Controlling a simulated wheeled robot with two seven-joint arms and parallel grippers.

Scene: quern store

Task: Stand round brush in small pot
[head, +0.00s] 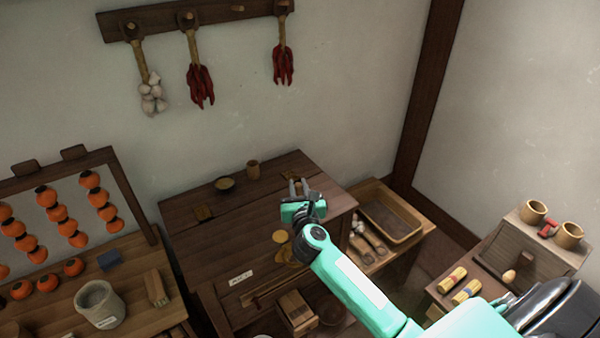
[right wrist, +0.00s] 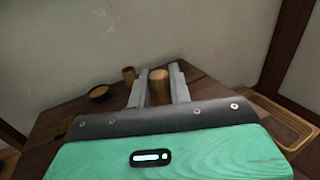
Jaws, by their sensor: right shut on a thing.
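My right gripper (head: 297,187) is above the dark wooden table, towards its back right. It is shut on the round brush (right wrist: 159,88), which shows in the right wrist view as an upright brown cylinder with a paler top between the fingers. In the head view the brush is mostly hidden by the gripper. A small brown pot (head: 253,170) stands upright at the table's back edge, left of the gripper. The pot also shows in the right wrist view (right wrist: 129,75), just left of the fingers and apart from the brush. My left gripper is not in view.
A shallow dark bowl (head: 224,184) stands left of the pot on the dark table (head: 187,220). A wooden tray (head: 390,218) lies on a lower stand to the right. A grey jar (head: 100,305) stands at the lower left. Garlic and chillies (head: 200,85) hang on the wall.

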